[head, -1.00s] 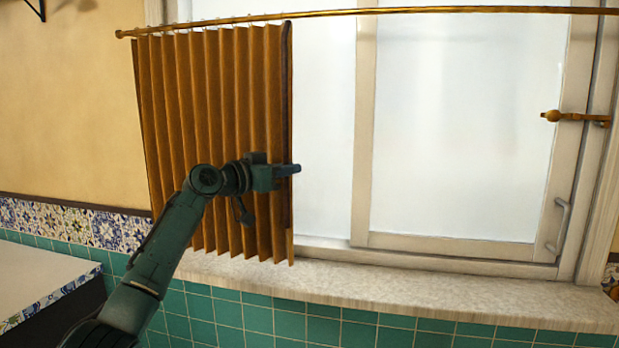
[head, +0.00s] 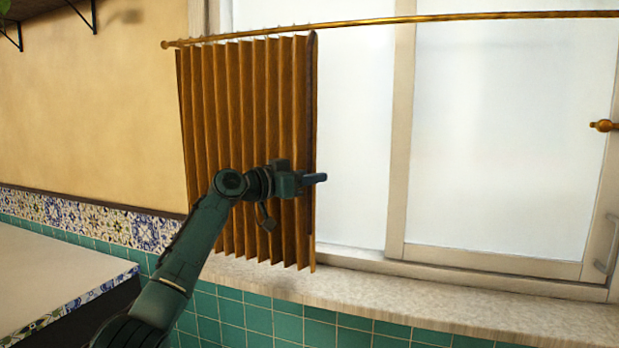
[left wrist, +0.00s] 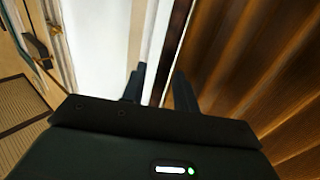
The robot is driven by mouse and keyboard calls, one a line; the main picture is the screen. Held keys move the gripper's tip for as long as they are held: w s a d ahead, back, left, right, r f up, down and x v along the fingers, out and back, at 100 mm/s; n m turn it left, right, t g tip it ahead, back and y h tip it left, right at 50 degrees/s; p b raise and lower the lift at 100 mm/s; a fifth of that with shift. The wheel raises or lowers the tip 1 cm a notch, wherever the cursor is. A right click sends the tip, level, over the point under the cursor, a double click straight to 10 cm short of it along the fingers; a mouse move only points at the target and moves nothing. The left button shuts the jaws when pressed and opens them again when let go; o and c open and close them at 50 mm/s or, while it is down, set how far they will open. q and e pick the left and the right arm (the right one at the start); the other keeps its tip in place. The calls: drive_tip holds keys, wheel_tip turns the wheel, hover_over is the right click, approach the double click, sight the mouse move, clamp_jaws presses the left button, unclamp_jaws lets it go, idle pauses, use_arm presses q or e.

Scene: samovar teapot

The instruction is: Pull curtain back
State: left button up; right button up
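The orange-brown pleated curtain (head: 250,100) hangs from a brass rod (head: 450,18), gathered at the window's left side. Its dark right edge runs down the glass. My left gripper (head: 315,178) is at that edge, about two thirds of the way down, with its tip reaching a little past it. In the left wrist view, the two fingers of my left gripper (left wrist: 160,90) stand apart. The curtain (left wrist: 245,70) fills the right side, and its edge passes close to the right finger. Contact there is unclear. My right gripper is not in view.
The sliding window (head: 510,140) to the right is uncovered. A stone sill (head: 420,300) runs below it, over green tiles. A white counter (head: 60,275) with a patterned tile edge stands at the lower left. A shelf bracket (head: 88,18) is at the upper left.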

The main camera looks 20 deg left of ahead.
use_arm(q)
drive_tip(key=shift+s+a, duration=0.2)
drive_tip(key=shift+s, duration=0.1)
drive_tip(key=b+v, duration=0.3)
drive_tip(key=v, duration=0.9)
drive_tip(key=shift+s, duration=0.2)
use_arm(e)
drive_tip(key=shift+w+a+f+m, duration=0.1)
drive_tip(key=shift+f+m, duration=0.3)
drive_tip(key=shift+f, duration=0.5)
use_arm(q)
drive_tip(key=shift+a, duration=0.1)
